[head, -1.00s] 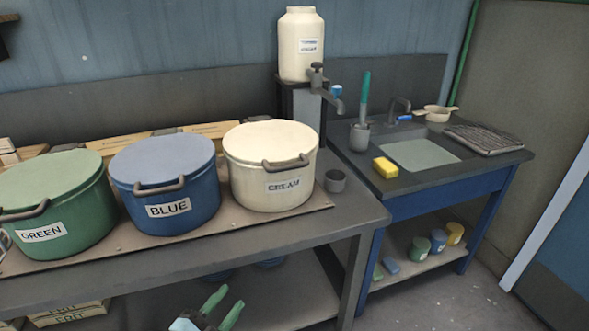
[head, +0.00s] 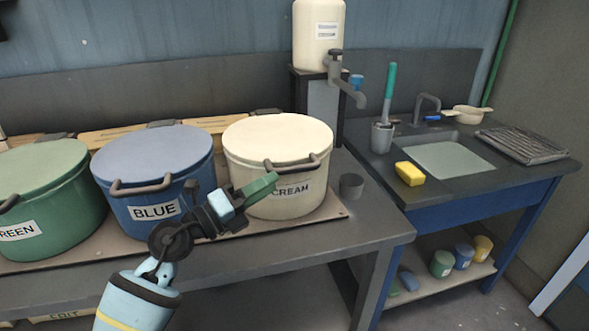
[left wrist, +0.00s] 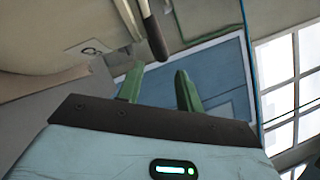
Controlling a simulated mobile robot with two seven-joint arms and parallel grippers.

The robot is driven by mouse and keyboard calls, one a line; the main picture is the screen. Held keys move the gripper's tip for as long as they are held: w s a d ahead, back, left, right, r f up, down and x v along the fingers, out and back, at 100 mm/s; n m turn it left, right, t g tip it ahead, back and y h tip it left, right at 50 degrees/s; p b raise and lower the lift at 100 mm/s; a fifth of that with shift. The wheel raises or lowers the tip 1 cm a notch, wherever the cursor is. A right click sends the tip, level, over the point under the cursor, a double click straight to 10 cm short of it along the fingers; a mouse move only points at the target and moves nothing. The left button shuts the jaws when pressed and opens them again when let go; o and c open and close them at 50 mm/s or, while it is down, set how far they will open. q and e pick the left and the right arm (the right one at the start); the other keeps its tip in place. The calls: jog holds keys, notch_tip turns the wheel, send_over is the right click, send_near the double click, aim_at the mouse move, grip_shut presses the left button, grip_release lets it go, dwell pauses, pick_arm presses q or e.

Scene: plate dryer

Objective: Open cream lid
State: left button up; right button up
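The cream tub (head: 270,182) stands on the bench with its pale lid (head: 278,139) on, shut. A dark bar handle (head: 297,166) is on its front, above the CREAM label. My left gripper (head: 264,189) is in front of the tub, just below and left of the handle, and hides part of the label. In the left wrist view its green fingers (left wrist: 158,84) are apart with nothing between them. The dark handle (left wrist: 151,34) is just beyond the fingertips there, and the tub (left wrist: 60,35) fills the upper left. My right gripper is not in view.
The blue tub (head: 150,185) and green tub (head: 45,200) stand to the left.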

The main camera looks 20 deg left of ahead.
aim_at(294, 170)
pick_arm(q)
jog(key=x, duration=0.7)
jog(key=shift+w+d, duration=0.15)
jog(key=shift+c, duration=0.5)
grip_shut()
